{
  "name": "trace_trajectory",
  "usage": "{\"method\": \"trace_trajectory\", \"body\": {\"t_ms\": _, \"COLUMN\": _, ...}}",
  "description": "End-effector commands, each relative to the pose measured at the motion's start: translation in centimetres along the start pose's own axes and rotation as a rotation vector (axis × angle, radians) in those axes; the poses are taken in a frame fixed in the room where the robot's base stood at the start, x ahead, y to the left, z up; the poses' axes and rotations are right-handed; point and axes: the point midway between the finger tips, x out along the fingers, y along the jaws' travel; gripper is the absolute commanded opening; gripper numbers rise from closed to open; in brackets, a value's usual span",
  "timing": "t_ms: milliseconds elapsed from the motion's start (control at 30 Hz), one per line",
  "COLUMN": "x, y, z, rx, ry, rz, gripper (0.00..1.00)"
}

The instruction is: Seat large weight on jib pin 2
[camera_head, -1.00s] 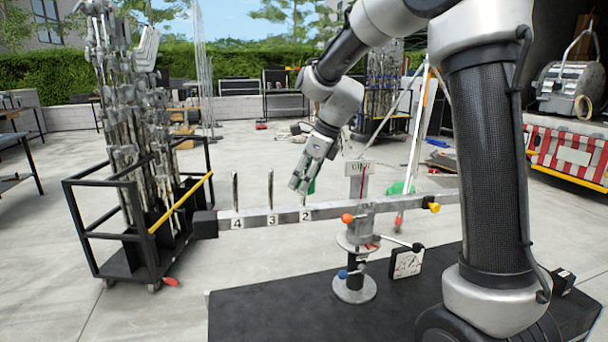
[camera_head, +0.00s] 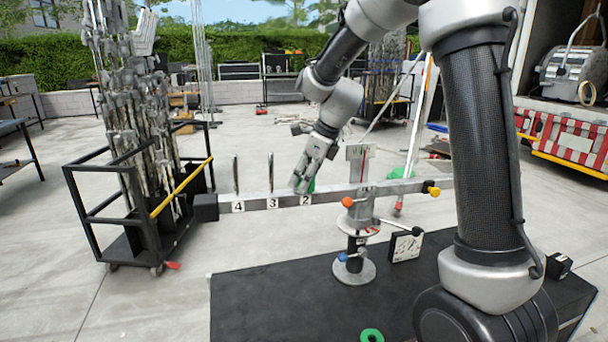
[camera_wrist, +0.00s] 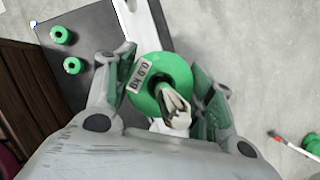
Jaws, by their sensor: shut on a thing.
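My gripper (camera_head: 300,186) points down at the jib beam (camera_head: 335,193), over the place marked 2. Its fingers are shut on a large green ring-shaped weight (camera_wrist: 150,78) with a pale label, seen in the wrist view. Only a sliver of green (camera_head: 311,186) shows beside the fingers in the head view, close above the beam. Pin 2 is hidden there by the gripper. In the wrist view a pale metallic piece (camera_wrist: 174,103) shows at the weight's hole. I cannot tell if it is the pin inside the hole.
Bare upright pins 3 (camera_head: 271,173) and 4 (camera_head: 236,175) stand left on the beam. The beam's post (camera_head: 357,240) rises from a black table (camera_head: 290,290). Two smaller green weights (camera_wrist: 60,35) (camera_wrist: 72,65) lie on a dark surface. A stand cart (camera_head: 110,240) is at left.

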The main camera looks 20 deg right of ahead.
Motion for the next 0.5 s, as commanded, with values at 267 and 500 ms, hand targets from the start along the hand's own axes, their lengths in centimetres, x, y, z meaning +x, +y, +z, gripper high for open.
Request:
{"method": "trace_trajectory", "body": {"t_ms": 267, "x": 0.15, "y": -0.04, "z": -0.03, "rx": -0.001, "ry": -0.001, "rz": -0.002, "gripper": 0.21}}
{"method": "trace_trajectory", "body": {"t_ms": 500, "x": 0.17, "y": -0.04, "z": -0.05, "rx": 0.0, "ry": -0.001, "rz": -0.002, "gripper": 0.67}}
